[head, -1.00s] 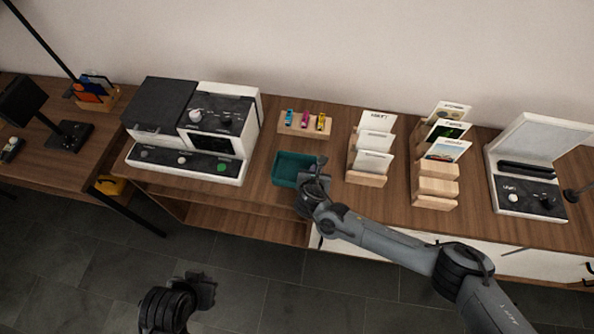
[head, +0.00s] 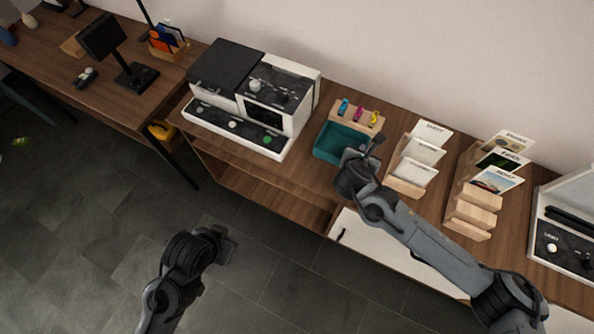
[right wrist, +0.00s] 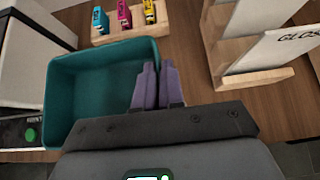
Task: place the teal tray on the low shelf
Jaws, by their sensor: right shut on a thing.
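The teal tray (head: 330,152) is an open, empty-looking box at the front of the wooden counter, right of the white and black machine. My right gripper (head: 362,155) is at its right side. In the right wrist view the tray (right wrist: 85,98) fills the left, and the gripper fingers (right wrist: 156,88) are closed together on its right wall. I cannot tell whether the tray touches the counter or is slightly raised. The low shelf (head: 265,192) is the open wooden level under the counter top, partly shadowed. My left gripper (head: 225,243) hangs over the floor, away from everything; its jaw opening is unclear.
A small wooden holder (head: 350,119) with coloured items stands right behind the tray. The machine (head: 250,95) is close on the left. Card racks (head: 409,182) stand to the right. The floor in front is clear.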

